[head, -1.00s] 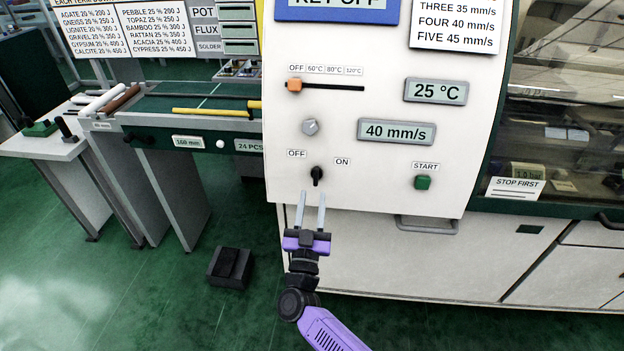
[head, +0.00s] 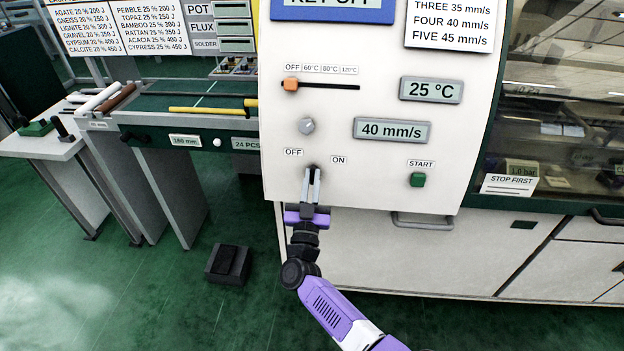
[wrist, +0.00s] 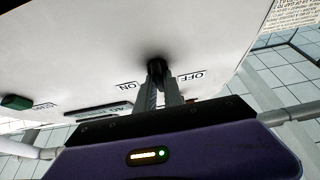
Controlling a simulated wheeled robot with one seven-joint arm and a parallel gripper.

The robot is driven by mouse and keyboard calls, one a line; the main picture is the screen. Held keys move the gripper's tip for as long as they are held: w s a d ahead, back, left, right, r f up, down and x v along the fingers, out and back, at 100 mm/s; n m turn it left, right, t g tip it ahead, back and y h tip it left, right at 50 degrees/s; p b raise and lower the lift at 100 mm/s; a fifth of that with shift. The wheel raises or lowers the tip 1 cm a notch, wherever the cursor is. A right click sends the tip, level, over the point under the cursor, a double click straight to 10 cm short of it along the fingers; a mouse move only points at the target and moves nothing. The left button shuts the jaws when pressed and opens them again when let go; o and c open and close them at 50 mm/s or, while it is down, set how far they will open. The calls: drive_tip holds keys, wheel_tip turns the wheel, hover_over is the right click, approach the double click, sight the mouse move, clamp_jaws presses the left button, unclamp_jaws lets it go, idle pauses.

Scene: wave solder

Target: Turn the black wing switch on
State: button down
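The black wing switch (wrist: 157,67) is on the white machine panel (head: 380,172), between the OFF label (head: 293,152) and the ON label (head: 338,160). In the head view my gripper (head: 313,172) covers most of it. In the wrist view the panel appears upside down, with ON to the left and OFF to the right of the switch. My gripper's two fingers are close together on either side of the switch and look shut on it. Which way its wing points is hard to tell behind the fingers.
A green START button (head: 417,180) is on the panel to the right. A grey knob (head: 306,126) and an orange slider (head: 290,84) are above the switch. A handle (head: 422,222) juts out below the panel. A black pedal (head: 228,264) lies on the floor.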

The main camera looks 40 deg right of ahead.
drive_tip(key=shift+m+g+h+b, duration=0.3)
drive_tip(key=shift+m+b, duration=0.05)
drive_tip(key=shift+m, duration=0.15)
drive_tip(key=shift+a+f+m+g+h+b, duration=0.15)
drive_tip(key=shift+m+g+h+b, duration=0.15)
drive_tip(key=shift+m+g+b, duration=0.5)
drive_tip(key=m+g+h+b, duration=0.1)
drive_tip(key=m+g+b, duration=0.1)
drive_tip(key=m, duration=0.3)
drive_tip(key=shift+w+m+g, duration=0.1)
drive_tip(key=shift+m+g, duration=0.3)
drive_tip(key=shift+g, duration=0.1)
drive_tip(key=m+g, duration=0.1)
drive_tip(key=m, duration=0.2)
drive_tip(key=m+g+b, duration=0.1)
drive_tip(key=m+g, duration=0.1)
drive_tip(key=m, duration=0.1)
drive_tip(key=shift+r+g, duration=0.2)
drive_tip(key=shift+g, duration=0.1)
drive_tip(key=shift+m+g+y+b, duration=0.4)
drive_tip(key=shift+m+g, duration=0.4)
drive_tip(key=shift+m, duration=0.7)
drive_tip(key=c, duration=1.5)
unclamp_jaws()
drive_tip(key=shift+o, duration=0.2)
